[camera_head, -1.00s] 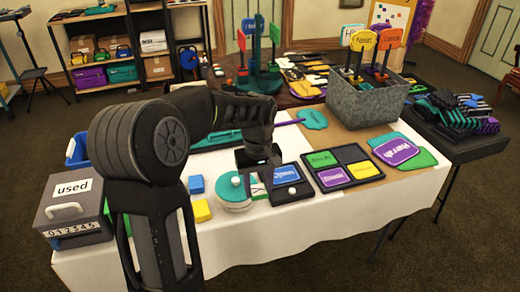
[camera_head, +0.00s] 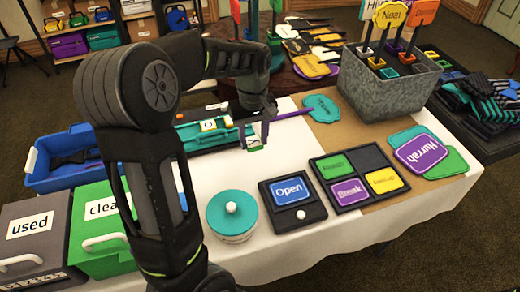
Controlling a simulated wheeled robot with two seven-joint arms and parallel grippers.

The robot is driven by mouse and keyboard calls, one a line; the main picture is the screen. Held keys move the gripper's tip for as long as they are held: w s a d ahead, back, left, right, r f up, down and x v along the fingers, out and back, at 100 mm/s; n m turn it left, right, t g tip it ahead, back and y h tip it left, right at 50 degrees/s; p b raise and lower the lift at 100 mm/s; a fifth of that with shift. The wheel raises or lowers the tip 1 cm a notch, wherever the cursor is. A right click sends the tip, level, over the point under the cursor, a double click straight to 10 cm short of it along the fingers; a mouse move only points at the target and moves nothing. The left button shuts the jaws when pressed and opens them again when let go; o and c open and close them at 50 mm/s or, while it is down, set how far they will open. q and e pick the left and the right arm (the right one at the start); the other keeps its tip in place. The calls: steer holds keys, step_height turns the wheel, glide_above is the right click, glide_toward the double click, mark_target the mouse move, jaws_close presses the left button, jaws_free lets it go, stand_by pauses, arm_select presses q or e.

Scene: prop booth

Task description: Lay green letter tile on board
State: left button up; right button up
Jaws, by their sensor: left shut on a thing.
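My left gripper (camera_head: 255,133) is shut on a small green-edged tile (camera_head: 254,148), held above the white tablecloth. The fingers hide part of the tile, and its letter cannot be read. A long teal board (camera_head: 192,136) lies just left of the gripper, with a pale tile (camera_head: 209,125) showing a dark O on it. My arm hides part of this board. The tile is beside the board's right end, apart from it as far as I can tell. My right gripper is not in view.
A blue bin (camera_head: 60,185), a green box (camera_head: 90,255) and a grey box (camera_head: 32,243) stand at left. A round teal-lidded pot (camera_head: 232,215), an "Open" sign tray (camera_head: 291,220) and a four-panel tray (camera_head: 360,207) lie in front. A grey planter (camera_head: 390,95) stands behind.

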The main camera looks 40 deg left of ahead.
arm_select(q)
steer(key=shift+s+d, duration=0.1)
glide_above(254, 170)
steer(key=shift+f, duration=3.1)
steer(key=shift+f, duration=1.85)
steer(key=shift+f, duration=0.15)
steer(key=o, duration=1.3)
